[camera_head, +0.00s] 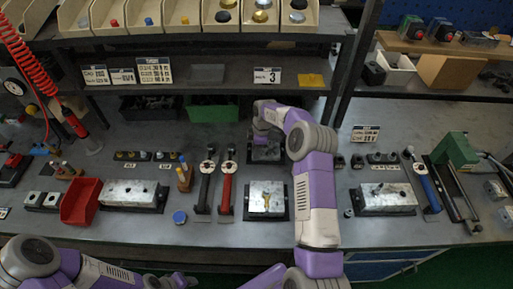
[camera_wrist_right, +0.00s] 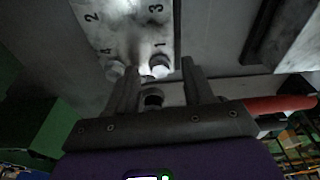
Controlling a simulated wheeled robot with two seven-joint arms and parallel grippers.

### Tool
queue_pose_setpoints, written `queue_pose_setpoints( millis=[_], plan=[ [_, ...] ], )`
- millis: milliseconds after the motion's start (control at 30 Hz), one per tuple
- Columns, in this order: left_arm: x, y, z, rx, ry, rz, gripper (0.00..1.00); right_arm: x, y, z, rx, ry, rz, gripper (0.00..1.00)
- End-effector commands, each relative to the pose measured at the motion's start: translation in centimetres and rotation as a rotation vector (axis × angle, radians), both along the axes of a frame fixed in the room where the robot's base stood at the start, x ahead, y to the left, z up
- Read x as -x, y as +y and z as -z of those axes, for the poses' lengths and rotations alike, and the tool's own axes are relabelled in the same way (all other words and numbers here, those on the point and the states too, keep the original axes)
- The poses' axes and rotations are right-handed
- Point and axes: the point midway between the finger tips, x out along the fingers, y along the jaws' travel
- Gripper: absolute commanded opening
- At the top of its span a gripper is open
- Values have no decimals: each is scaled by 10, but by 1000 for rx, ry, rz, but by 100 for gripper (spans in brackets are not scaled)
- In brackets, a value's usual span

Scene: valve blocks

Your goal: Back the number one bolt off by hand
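A metal valve block (camera_wrist_right: 122,28) with the engraved numbers 1, 2, 3 and 4 fills the top of the right wrist view. The number one bolt (camera_wrist_right: 160,67) stands beside the figure 1, and the number four bolt (camera_wrist_right: 115,70) is to its left. My right gripper (camera_wrist_right: 156,70) is open, with its two fingers apart on either side of the number one bolt. I see no clear contact. In the head view the block (camera_head: 266,153) is mostly hidden behind my right wrist. My left arm is at the bottom left; its gripper (camera_head: 172,281) shows only partly at the bottom edge.
Another block (camera_head: 266,197) with a brass-coloured part sits in front on the bench. Red and black handled tools (camera_head: 227,185) lie to its left. More blocks stand at left (camera_head: 133,194) and right (camera_head: 386,198). A shelf (camera_head: 215,82) overhangs the back.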

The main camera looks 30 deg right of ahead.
Motion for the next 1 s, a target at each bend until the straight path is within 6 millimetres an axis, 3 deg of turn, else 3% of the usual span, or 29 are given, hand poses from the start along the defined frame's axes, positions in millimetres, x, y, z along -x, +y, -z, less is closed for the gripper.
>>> queue_pose_setpoints(
  millis=[267, 700, 1000],
  plan=[
    [0, 0, 0, 0, 0, 0, 43, 0, -1, -5, 1, -2, 1, 52],
    [0, 0, -6, 0, 0, 0, 43, 4, -9, -69, 0, -3, 1, 52],
    [0, 0, -8, 0, 0, 0, 43, 5, -10, -77, 0, 0, 0, 52]
  ],
)
